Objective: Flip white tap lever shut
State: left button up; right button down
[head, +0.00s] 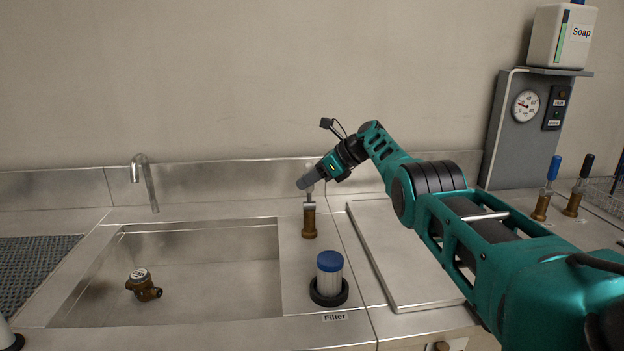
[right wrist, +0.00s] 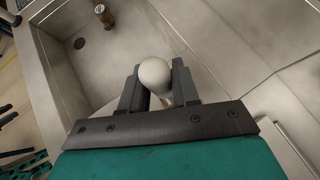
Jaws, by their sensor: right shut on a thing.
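The white tap lever (right wrist: 155,75) shows its rounded white end between the two fingers of my right gripper (right wrist: 158,88) in the right wrist view. The gripper is shut on it. In the head view the brass tap body (head: 309,222) stands upright on the counter just right of the sink. My right gripper (head: 307,182) comes down from the right onto the lever above this body. The gripper mostly hides the lever there, so its exact angle is hard to tell. My left gripper is not in view.
A sink (head: 200,285) lies left of the tap, with a brass meter (head: 143,285) in it and a faucet (head: 144,180) behind. A blue-capped filter (head: 329,278) stands in front of the tap. A flat metal panel (head: 395,250) lies right. Blue-lever (head: 553,168) and black-lever (head: 586,166) taps stand far right.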

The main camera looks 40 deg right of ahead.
dwell(0.5)
jog(key=c, duration=0.9)
grip_release()
jog(key=p+v, duration=0.2)
jog(key=v, duration=1.1)
jog(key=shift+w+p, duration=0.1)
jog(key=shift+p, duration=0.3)
